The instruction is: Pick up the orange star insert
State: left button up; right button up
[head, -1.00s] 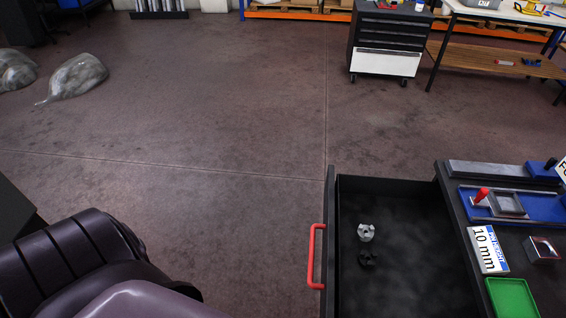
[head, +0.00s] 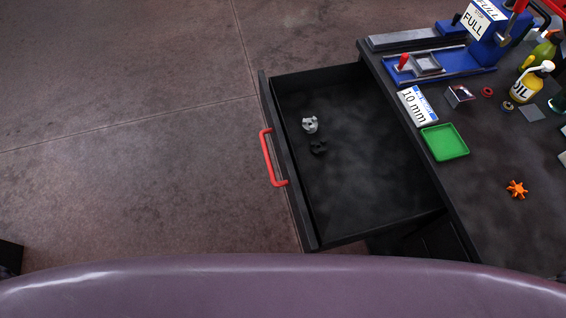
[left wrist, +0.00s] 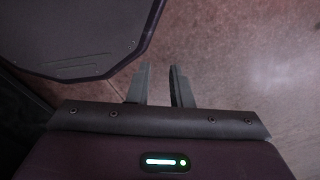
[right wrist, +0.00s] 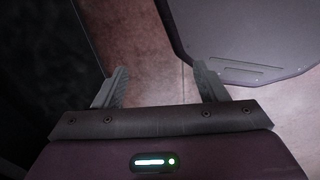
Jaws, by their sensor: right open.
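The orange star insert (head: 517,189) lies on the dark bench top at the right of the head view, right of the green tray (head: 445,142). Neither gripper shows in the head view. My left gripper (left wrist: 158,68) shows in the left wrist view with a narrow gap between its fingers, over the floor and empty. My right gripper (right wrist: 160,67) is wide open and empty in the right wrist view, also over the floor. The star insert is in neither wrist view.
An open drawer (head: 370,190) with a red handle (head: 268,158) juts left from the bench, holding a grey part (head: 310,125) and a black part (head: 318,147).

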aim_at(518, 190)
jog(key=z, duration=1.95)
